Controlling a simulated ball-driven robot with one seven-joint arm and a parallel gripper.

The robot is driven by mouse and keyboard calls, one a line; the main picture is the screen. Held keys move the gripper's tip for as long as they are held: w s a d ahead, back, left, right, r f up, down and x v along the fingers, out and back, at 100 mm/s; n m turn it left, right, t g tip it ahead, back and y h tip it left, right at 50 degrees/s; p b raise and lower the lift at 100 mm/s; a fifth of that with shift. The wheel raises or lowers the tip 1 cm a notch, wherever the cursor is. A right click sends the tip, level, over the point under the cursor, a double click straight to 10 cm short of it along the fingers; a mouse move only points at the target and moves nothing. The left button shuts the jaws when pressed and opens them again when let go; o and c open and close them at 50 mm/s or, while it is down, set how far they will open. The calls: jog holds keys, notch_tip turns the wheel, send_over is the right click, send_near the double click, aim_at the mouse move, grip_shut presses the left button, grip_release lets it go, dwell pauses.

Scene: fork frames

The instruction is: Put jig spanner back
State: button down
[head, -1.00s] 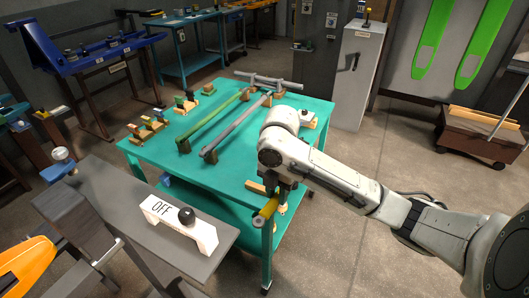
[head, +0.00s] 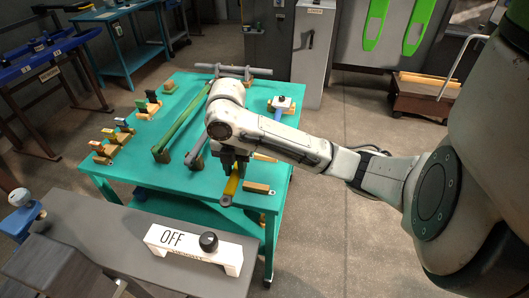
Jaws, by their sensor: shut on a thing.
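A short yellow-handled spanner (head: 231,186), which I take to be the jig spanner, is in my gripper (head: 235,170). The gripper points down and is shut on the spanner's upper part, which the fingers hide. The spanner's grey lower end shows over the front edge of the teal table (head: 180,100). I cannot tell whether it touches the table. A small wooden block (head: 258,188) lies just right of the spanner near the table's front right corner.
A green bar (head: 182,122) and a grey bar (head: 196,152) rest on wooden blocks on the table. Several small tools in wooden holders (head: 112,140) stand at the left. A grey bench with a white OFF panel (head: 190,245) is in front.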

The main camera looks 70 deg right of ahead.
jog(key=d+f, duration=0.3)
jog(key=d, duration=0.1)
jog(key=s+d+f+b, duration=0.1)
jog(key=d+f, duration=0.2)
jog(key=d, duration=0.1)
jog(key=s+d+f, duration=0.1)
jog(key=d+f, duration=0.2)
jog(key=d, duration=0.2)
jog(key=shift+b, duration=0.3)
jog(key=shift+s+d+f, duration=0.1)
jog(key=shift+d+f, duration=0.1)
jog(key=shift+f, duration=0.3)
jog(key=shift+d+f, duration=0.2)
jog(key=shift+f, duration=0.3)
jog(key=shift+f+p, duration=0.7)
jog(key=shift+f, duration=0.15)
jog(key=c, duration=1.1)
grip_release()
jog(key=shift+f, duration=0.1)
jog(key=shift+o, duration=1.4)
